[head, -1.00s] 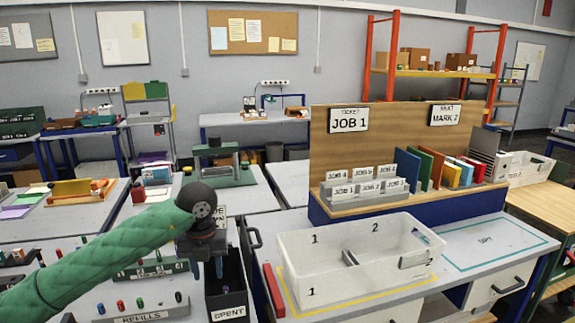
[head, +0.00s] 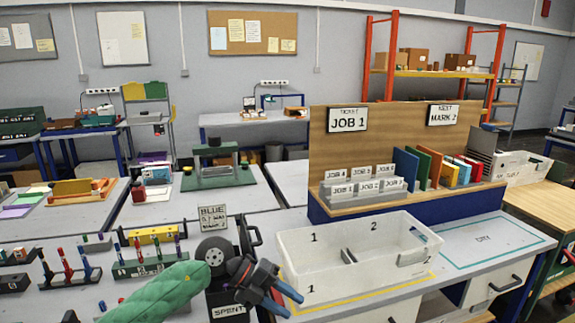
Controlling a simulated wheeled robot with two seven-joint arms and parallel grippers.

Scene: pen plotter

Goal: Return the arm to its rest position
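My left arm, in a green padded sleeve, comes in from the bottom left of the head view. Its gripper (head: 291,304) is low in front of the left front corner of the clear bin (head: 300,262), just right of the black SPENT box (head: 228,312). Its two blue fingers stand apart with nothing visible between them, so it looks open and empty. The wrist covers part of the SPENT box. My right gripper is not in view.
A refill rack (head: 148,270) and a stand with upright pens (head: 68,272) are on the left bench. A BLUE sign (head: 212,218) stands behind the wrist. The ticket board (head: 400,140) rises behind the bin. The DRY area (head: 485,240) at right is empty.

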